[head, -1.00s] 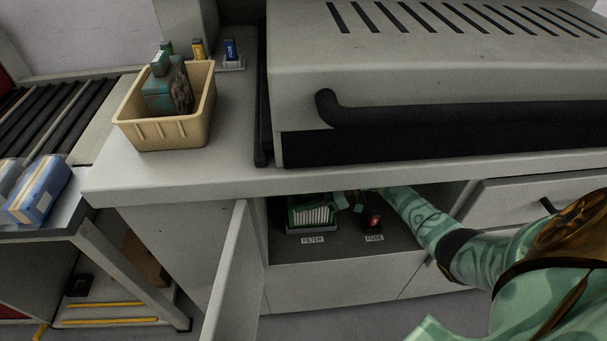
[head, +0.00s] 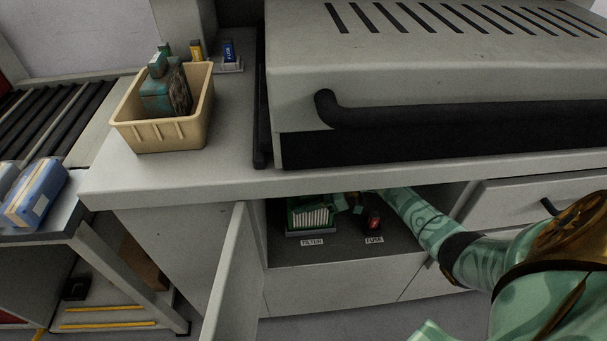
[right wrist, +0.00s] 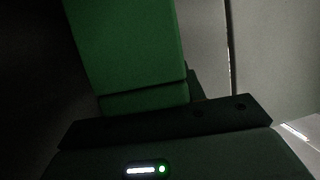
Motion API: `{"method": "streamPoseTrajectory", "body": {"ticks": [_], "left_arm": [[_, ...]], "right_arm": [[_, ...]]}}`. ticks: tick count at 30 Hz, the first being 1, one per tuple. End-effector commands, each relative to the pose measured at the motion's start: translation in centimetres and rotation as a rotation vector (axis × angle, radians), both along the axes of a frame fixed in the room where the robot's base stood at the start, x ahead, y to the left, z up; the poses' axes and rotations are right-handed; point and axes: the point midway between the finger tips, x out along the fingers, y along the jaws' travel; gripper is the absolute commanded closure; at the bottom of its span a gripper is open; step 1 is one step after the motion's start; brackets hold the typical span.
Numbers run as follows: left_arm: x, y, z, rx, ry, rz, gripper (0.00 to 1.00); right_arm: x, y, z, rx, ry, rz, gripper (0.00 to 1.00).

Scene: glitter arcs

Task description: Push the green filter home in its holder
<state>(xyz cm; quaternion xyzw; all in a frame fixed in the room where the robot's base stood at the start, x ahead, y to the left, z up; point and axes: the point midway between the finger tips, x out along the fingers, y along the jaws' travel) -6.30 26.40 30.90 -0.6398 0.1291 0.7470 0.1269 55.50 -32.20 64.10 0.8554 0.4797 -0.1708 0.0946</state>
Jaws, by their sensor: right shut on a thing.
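The green filter (head: 311,214), with white pleats in a green frame, stands upright in its dark holder (head: 312,234) inside the open compartment, behind the FILTER label. In the right wrist view a large green face of the filter (right wrist: 128,45) fills the upper middle. My right gripper (head: 341,202) reaches in from the right and is shut on the filter near its upper right side. Its fingertips are small and dark here, so the exact grip is hard to see. How deep the filter sits in the holder cannot be told. My left gripper is not in view.
The open cabinet door (head: 231,275) bounds the left side, and the counter edge (head: 190,191) overhangs above. A tan bin (head: 160,133) stands on the counter.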

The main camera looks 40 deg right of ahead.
Motion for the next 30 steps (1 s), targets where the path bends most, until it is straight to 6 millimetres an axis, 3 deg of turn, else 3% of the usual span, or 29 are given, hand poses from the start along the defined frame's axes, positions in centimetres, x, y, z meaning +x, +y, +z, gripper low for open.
{"method": "streamPoseTrajectory", "body": {"ticks": [30], "left_arm": [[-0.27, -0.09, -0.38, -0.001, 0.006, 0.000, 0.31]], "right_arm": [[0.02, -0.01, -0.56, 0.000, 0.001, 0.000, 1.00]]}}
